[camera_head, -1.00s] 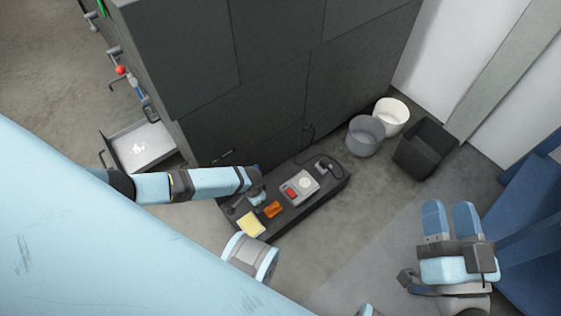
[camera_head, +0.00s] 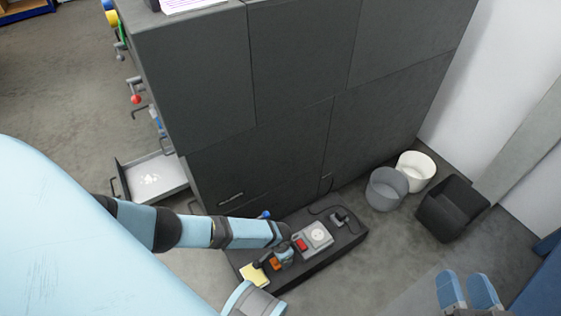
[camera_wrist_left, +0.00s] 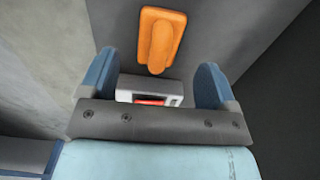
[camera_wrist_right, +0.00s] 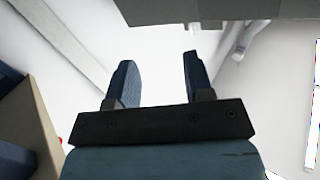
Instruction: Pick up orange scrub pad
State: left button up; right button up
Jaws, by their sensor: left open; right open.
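The orange scrub pad (camera_wrist_left: 160,40) lies on a dark low bench (camera_head: 318,262). In the left wrist view it shows ahead of and between the fingers of my left gripper (camera_wrist_left: 160,85), apart from them. My left gripper is open and empty. In the head view my left gripper (camera_head: 282,254) is over the bench and partly hides the pad (camera_head: 274,265). My right gripper (camera_head: 468,290) is open and empty at the lower right of the head view, away from the bench. It also shows in the right wrist view (camera_wrist_right: 158,80).
A grey device with a red part (camera_head: 314,238) and a small dark item (camera_head: 340,218) with a cord share the bench. A yellow pad (camera_head: 254,274) lies at its near end. A dark cabinet (camera_head: 290,110) stands behind. Grey (camera_head: 386,190), white (camera_head: 416,170) and black (camera_head: 452,208) bins stand right.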

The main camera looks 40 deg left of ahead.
pick_arm(q)
notch_tip(320, 180, down, 4)
jog(key=b, duration=0.3)
jog(key=shift+w+d+f, duration=0.1)
jog(key=shift+f, duration=0.35)
pick_arm(e)
jog(key=shift+w+d+f+n+t+y, duration=0.1)
jog(key=shift+w+d+n+t+y, duration=0.15)
jog(key=shift+w+n, duration=0.25)
jog(key=shift+w+d+f+n+t+y, duration=0.15)
jog(key=shift+w+d+n, duration=0.2)
jog(key=shift+n, duration=0.25)
pick_arm(q)
jog(key=c, duration=1)
jog(key=shift+r, duration=0.1)
jog(key=shift+c, duration=0.2)
